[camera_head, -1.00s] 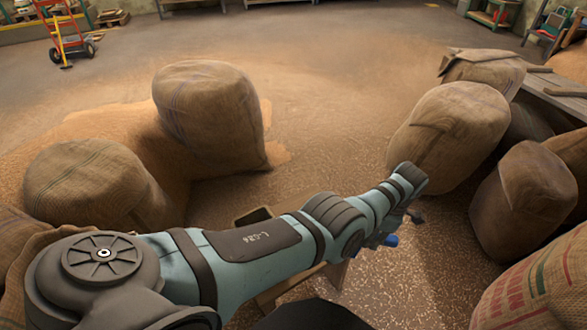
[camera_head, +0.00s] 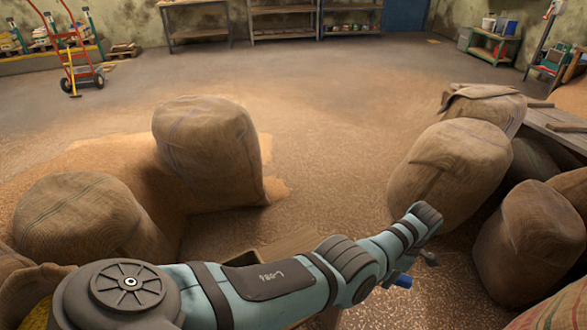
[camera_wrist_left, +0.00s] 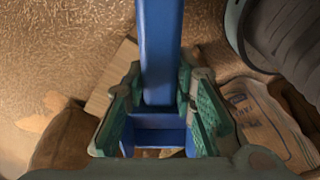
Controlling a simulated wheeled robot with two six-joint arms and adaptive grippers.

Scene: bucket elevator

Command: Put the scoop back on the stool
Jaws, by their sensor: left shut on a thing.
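My left gripper (camera_wrist_left: 157,118) is shut on the blue scoop (camera_wrist_left: 158,45). In the left wrist view a long blue bar rises to the top edge, with a blue crosspiece between the jaws. In the head view only a small blue end of the scoop (camera_head: 402,280) shows below my left wrist. The stool's pale wooden top (camera_head: 290,243) shows partly behind my left forearm, and most of it is hidden. In the left wrist view a pale wooden board (camera_wrist_left: 108,88), apparently the stool, lies below and left of the jaws. My right gripper is out of view.
Full burlap sacks stand left (camera_head: 210,150) and right (camera_head: 450,172) of my arm. A dark, pale-rimmed box (camera_head: 240,258) shows beside the wooden top. Spilled grain (camera_head: 110,155) covers floor at left. Open floor lies ahead, with a red hand truck (camera_head: 78,70) far left.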

